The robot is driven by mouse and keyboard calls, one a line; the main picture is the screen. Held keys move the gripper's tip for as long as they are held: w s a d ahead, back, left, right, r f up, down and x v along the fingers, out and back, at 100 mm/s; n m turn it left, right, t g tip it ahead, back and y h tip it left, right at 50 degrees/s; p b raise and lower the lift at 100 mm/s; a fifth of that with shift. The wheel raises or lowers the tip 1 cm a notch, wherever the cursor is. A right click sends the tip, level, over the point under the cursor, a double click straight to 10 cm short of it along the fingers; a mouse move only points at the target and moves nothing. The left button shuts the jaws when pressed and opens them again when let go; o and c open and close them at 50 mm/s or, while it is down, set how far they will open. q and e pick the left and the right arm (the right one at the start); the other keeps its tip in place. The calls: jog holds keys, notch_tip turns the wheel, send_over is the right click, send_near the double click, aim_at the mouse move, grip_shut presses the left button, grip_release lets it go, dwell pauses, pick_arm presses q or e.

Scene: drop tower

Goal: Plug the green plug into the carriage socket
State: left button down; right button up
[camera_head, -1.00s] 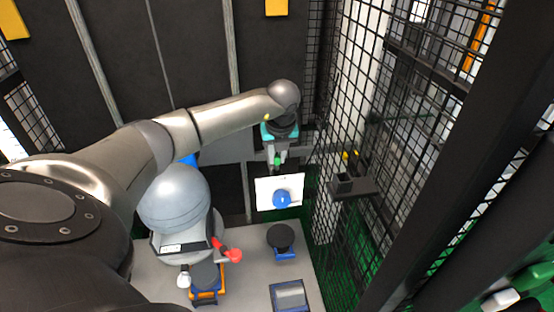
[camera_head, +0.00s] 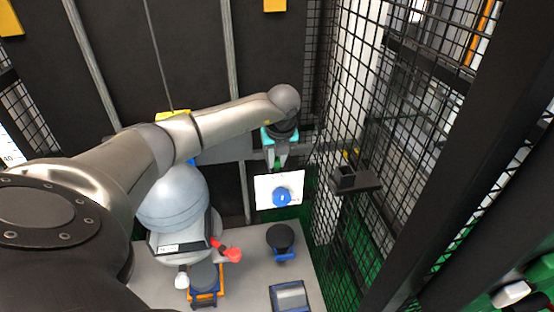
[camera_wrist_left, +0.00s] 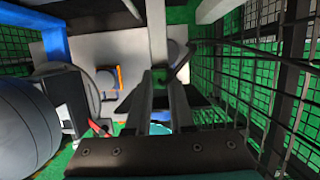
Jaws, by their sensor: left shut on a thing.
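My left gripper (camera_head: 281,163) reaches in from the left and points down in front of the mesh. It is shut on a small green piece (camera_head: 277,164), seemingly the green plug, mostly hidden by the fingers. In the left wrist view, the two dark fingers (camera_wrist_left: 168,88) stand close together; the plug is hard to make out there. Below the gripper is a white panel (camera_head: 263,190) with a blue round fitting (camera_head: 281,197). To its right, a black open-topped box (camera_head: 344,177) sits on a dark bracket. I cannot tell which is the carriage socket. My right gripper is not in view.
Black wire mesh (camera_head: 345,110) and a thick dark post (camera_head: 455,170) stand on the right, close to the gripper.

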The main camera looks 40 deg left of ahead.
pick_arm(q)
jog(key=shift+f, duration=0.1)
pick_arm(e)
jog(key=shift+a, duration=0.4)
pick_arm(q)
jog(key=shift+f, duration=0.2)
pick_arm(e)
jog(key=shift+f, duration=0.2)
pick_arm(q)
jog(key=c, duration=0.7)
grip_release()
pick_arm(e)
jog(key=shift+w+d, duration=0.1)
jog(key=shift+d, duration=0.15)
pick_arm(q)
jog(key=v, duration=1.5)
jog(key=shift+p, duration=0.35)
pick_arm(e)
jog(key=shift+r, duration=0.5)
pick_arm(q)
jog(key=shift+r, duration=0.15)
